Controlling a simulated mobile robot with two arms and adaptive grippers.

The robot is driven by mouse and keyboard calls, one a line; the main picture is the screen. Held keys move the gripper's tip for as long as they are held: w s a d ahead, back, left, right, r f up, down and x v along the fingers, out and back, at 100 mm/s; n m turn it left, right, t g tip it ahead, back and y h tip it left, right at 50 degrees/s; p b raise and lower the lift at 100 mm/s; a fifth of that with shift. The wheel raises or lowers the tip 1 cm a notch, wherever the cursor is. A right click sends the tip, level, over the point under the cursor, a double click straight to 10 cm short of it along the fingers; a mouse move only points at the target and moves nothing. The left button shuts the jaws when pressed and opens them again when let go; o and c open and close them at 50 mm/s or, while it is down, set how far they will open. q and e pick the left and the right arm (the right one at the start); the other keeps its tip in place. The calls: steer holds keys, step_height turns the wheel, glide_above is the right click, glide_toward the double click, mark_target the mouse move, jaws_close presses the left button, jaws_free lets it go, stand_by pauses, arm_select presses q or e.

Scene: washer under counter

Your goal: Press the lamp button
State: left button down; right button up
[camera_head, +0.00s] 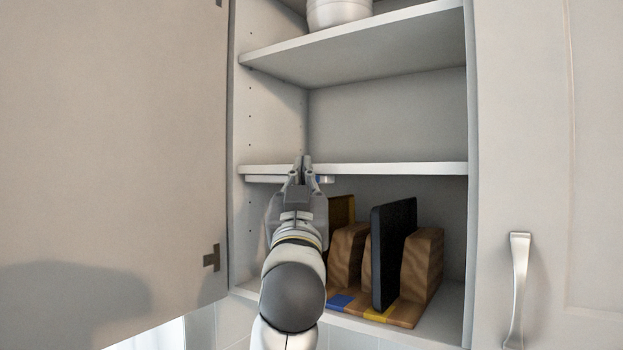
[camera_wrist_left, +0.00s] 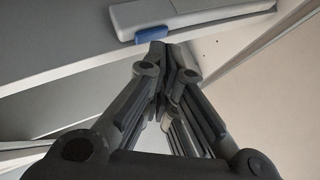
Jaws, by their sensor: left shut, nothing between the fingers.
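The lamp is a slim white bar (camera_head: 260,179) fixed under the middle shelf of the open cupboard. It also shows at the top of the left wrist view (camera_wrist_left: 215,11). Its blue button (camera_wrist_left: 151,35) is on the lamp's end; a small bit of blue (camera_head: 318,179) shows in the head view just right of my fingers. My left gripper (camera_head: 304,162) is shut and empty, and it hides part of the lamp. In the wrist view its fingertips (camera_wrist_left: 161,52) are close below the button; I cannot tell whether they touch it. My right gripper is not in view.
Below the lamp, a wooden rack (camera_head: 422,265) holds a black board (camera_head: 392,254) and a brown board (camera_head: 342,210), right of my left arm. An open door (camera_head: 110,150) stands left, a closed door with a handle (camera_head: 517,290) right. The middle shelf (camera_head: 400,168) is bare.

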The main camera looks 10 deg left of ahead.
arm_select(q)
steer(key=shift+w+d, duration=0.15)
steer(key=shift+w, duration=0.15)
stand_by(0.6)
steer(key=shift+s, duration=0.1)
steer(key=shift+s+a, duration=0.3)
steer(key=shift+s, duration=0.3)
steer(key=s+a, duration=0.2)
steer(key=s, duration=0.3)
steer(key=shift+s, duration=0.35)
steer(key=shift+f, duration=0.1)
stand_by(0.4)
